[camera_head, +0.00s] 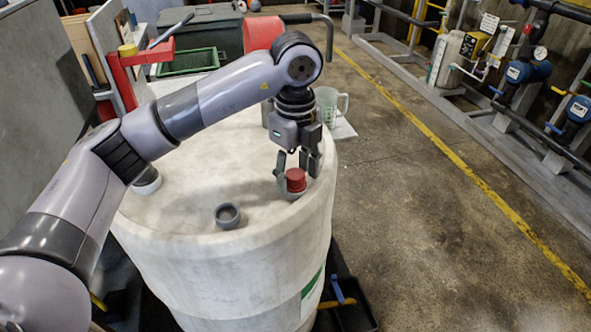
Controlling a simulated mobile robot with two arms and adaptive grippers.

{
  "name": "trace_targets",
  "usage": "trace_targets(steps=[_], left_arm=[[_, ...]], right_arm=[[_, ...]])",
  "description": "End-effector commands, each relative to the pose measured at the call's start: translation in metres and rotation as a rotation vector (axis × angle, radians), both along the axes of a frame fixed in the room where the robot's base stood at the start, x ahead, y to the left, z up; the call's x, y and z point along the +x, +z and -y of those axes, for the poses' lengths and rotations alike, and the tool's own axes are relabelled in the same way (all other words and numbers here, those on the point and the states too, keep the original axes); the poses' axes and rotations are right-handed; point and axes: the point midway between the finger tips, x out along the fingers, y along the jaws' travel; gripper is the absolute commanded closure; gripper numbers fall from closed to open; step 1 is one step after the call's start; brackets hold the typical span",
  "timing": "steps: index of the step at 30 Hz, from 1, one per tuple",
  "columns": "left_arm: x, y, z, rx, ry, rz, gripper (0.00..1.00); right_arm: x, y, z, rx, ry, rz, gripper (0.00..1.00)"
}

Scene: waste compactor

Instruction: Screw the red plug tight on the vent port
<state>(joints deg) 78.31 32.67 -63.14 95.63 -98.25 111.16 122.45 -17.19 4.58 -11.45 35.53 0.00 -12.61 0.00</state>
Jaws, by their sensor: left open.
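The red plug (296,179) sits on a grey fitting, which looks like the vent port (291,193), near the right edge of the white drum's top (190,222). My left gripper (296,172) points down over the plug. Its fingers are open, one to the left of the plug and one above and to its right. I cannot tell whether a finger touches the plug. How far the plug is screwed in cannot be seen. My right gripper is not in view.
An open grey port (228,215) stands on the drum's front part. A translucent jug (329,106) is behind my gripper. A red bracket (127,75) rises at the back left. A black tray (352,304) lies at the drum's foot. The floor to the right is clear.

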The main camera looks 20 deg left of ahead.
Motion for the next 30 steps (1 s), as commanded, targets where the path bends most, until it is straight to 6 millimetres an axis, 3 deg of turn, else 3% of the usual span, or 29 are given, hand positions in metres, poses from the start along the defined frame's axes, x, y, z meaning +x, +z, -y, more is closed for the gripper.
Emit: trace_targets(steps=[4, 12, 17, 23, 30], left_arm=[[0.0, 0.0, 0.0, 0.0, 0.087, 0.0, 0.49], [0.0, 0.0, 0.0, 0.0, 0.424, -0.001, 0.49], [0.0, 0.0, 0.0, 0.0, 0.504, -0.001, 0.49], [0.0, 0.001, 0.0, 0.0, 0.791, -0.001, 0.49], [0.0, 0.006, 0.001, 0.0, 0.859, -0.003, 0.49]], right_arm=[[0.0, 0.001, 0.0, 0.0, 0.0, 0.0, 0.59], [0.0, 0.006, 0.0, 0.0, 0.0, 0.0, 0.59], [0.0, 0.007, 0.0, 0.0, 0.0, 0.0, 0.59], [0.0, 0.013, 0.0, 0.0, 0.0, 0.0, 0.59], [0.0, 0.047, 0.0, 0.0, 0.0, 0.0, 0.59]])
